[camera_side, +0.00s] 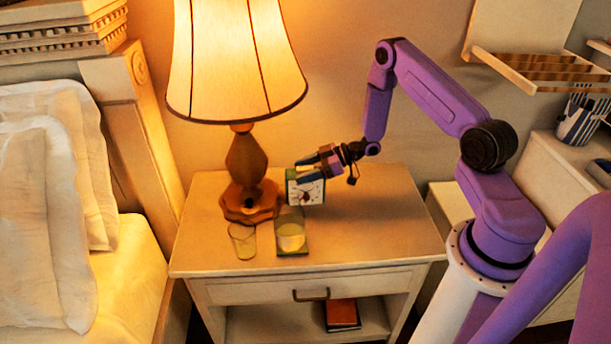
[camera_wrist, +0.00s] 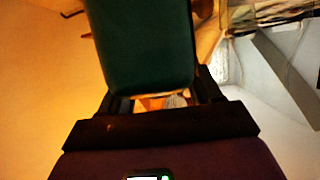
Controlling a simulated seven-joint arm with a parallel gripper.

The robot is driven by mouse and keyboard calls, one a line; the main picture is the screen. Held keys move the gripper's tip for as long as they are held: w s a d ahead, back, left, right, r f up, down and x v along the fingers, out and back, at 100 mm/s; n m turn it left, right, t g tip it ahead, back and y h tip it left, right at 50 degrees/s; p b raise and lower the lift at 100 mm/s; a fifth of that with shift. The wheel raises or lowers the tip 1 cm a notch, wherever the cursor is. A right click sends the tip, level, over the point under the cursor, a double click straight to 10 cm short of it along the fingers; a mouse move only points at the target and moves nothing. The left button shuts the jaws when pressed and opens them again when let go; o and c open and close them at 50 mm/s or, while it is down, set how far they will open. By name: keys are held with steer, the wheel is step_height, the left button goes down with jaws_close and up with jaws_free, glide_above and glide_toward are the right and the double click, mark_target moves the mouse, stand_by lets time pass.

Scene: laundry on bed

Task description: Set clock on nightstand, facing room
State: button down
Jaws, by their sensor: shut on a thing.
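The clock (camera_side: 306,189) is a small box with a pale face and a dark green body. It is at the nightstand top (camera_side: 370,230), just right of the lamp base, and its face points toward the side camera. My gripper (camera_side: 318,164) is shut on the clock from above and behind. In the wrist view the clock's dark green back (camera_wrist: 145,45) fills the space between my fingers (camera_wrist: 155,100). I cannot tell whether the clock's underside touches the nightstand.
A lit lamp (camera_side: 247,165) stands close left of the clock. The nightstand's right side is clear. The bed (camera_side: 120,270) is at left.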

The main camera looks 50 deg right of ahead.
steer(key=shift+f, duration=1.1)
steer(key=shift+c, duration=1)
jaws_free()
